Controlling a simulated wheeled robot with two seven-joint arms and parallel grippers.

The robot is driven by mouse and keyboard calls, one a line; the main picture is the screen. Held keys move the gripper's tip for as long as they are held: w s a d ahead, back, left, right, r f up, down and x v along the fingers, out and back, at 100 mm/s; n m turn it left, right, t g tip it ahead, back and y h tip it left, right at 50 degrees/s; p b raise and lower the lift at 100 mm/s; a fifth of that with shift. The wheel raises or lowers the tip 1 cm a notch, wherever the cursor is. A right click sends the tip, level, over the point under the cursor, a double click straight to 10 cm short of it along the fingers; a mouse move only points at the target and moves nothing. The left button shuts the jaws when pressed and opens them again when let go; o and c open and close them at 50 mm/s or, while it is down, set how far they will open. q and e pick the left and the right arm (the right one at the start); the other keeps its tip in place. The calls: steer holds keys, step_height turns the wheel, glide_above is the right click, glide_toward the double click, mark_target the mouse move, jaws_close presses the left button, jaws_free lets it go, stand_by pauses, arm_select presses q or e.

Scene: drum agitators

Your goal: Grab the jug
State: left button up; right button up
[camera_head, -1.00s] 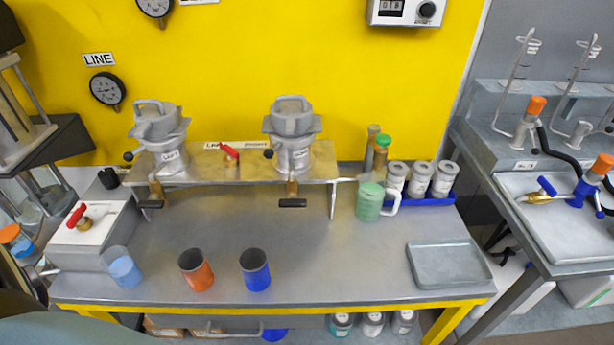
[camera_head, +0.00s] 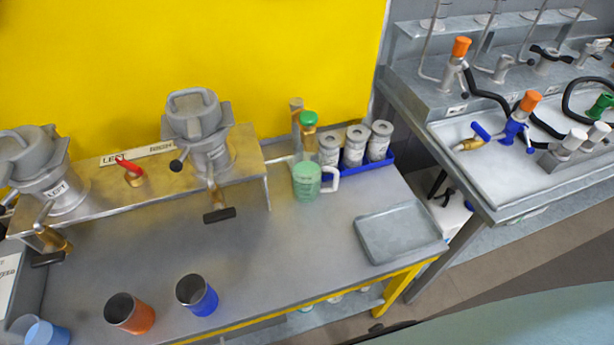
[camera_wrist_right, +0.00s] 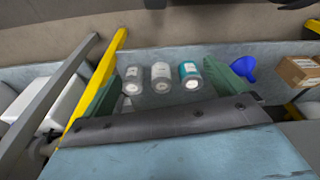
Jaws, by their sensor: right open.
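The jug (camera_head: 305,183) is pale green and see-through with a white handle on its right. My right gripper (camera_wrist_right: 165,80) shows only in the right wrist view. Its two green fingers are spread apart with nothing held between them. It is near the shelf under the bench, with several labelled bottles beyond the fingers. The jug is not in the wrist view. My left gripper is not in view.
A grey tray (camera_head: 372,252) lies right of the jug. A blue rack (camera_head: 377,167) of grey canisters stands behind it. Blue (camera_head: 197,295) and orange (camera_head: 130,314) cups stand at the front left. A metal stand (camera_head: 240,160) is left of the jug. Bench between is clear.

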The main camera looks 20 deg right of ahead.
steer(key=w+a+r+t+p, duration=0.1)
steer(key=w+r, duration=0.4)
steer(key=r, duration=0.7)
steer(key=w+r+t+p, duration=0.1)
steer(key=w+r, duration=0.3)
steer(key=r, duration=0.8)
steer(key=w+r+n+t+y, duration=0.25)
steer(key=w+r+t, duration=0.2)
steer(key=w, duration=0.45)
steer(key=w+r+n+t+y, duration=0.1)
steer(key=w+r+t+y, duration=0.25)
steer(key=w+r, duration=0.4)
steer(key=b, duration=0.2)
glide_toward(296, 159)
steer(key=shift+x, duration=2.6)
steer(key=shift+s+d+f, duration=0.1)
steer(key=shift+d, duration=0.05)
steer(key=c, duration=1.8)
steer(key=shift+c, duration=0.9)
